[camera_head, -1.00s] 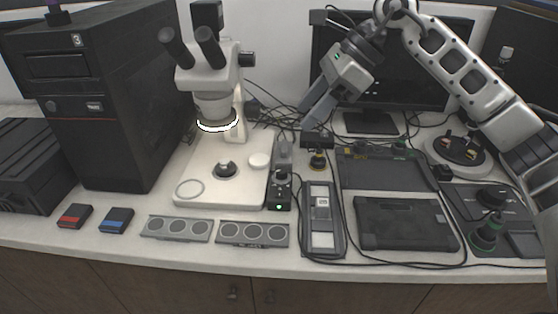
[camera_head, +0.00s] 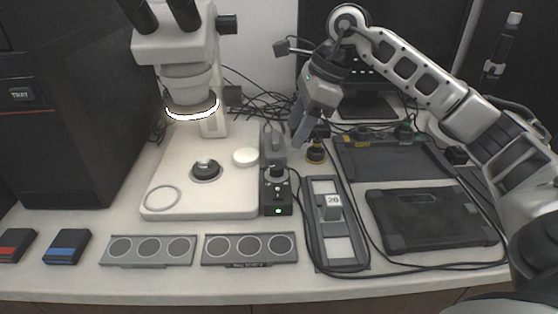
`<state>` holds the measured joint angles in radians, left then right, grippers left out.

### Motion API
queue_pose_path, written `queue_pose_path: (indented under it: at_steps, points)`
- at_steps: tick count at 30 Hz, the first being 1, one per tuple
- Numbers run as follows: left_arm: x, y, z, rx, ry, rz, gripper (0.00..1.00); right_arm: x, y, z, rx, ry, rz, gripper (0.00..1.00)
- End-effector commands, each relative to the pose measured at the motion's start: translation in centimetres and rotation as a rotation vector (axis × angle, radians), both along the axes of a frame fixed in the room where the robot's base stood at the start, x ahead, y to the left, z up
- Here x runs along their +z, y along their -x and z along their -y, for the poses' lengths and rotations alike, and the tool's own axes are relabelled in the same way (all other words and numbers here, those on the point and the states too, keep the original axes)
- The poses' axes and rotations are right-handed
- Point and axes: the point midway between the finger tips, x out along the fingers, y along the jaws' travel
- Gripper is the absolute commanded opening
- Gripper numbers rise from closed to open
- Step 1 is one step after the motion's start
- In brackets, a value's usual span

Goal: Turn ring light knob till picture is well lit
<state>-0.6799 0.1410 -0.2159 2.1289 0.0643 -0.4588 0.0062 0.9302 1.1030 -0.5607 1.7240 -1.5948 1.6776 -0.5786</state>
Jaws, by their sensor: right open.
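The ring light (camera_head: 193,109) glows white under the microscope head (camera_head: 185,75). A small black control box (camera_head: 276,196) with a knob (camera_head: 277,173) on top and a lit green lamp stands at the right edge of the microscope's white base. I take this knob to be the ring light knob. My right gripper (camera_head: 299,134) is open and empty, pointing down and left, above and behind the box, apart from the knob. The monitor (camera_head: 375,103) at the back is dark where it shows, and my right arm covers much of it. My left gripper is out of view.
A black tablet (camera_head: 430,218) and a dark tray (camera_head: 392,160) lie further right. Loose cables run around the holder. Two grey sample strips (camera_head: 249,249) lie in front of the microscope.

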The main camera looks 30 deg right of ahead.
Motion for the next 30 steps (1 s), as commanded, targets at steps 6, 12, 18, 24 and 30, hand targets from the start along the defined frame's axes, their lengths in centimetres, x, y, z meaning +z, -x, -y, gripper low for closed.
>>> queue_pose_path:
  at_steps: [6, 12, 18, 24, 30]
  points:
    - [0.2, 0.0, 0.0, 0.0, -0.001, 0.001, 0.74, -4.5, -0.9, -1.6, 0.001, -0.001, -0.004, 0.51]
    - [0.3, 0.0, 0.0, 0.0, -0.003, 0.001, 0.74, -7.3, -1.6, -2.6, 0.0, -0.002, -0.001, 0.51]
    - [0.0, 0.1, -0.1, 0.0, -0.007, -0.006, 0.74, -8.5, -1.9, -3.0, 0.0, -0.001, 0.0, 0.51]
    - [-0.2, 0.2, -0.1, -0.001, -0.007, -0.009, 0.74, -8.6, -2.0, -3.0, 0.0, 0.0, 0.001, 0.51]
    - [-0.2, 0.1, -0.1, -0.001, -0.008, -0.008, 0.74, -8.6, -2.0, -3.0, 0.0, 0.0, 0.001, 0.18]
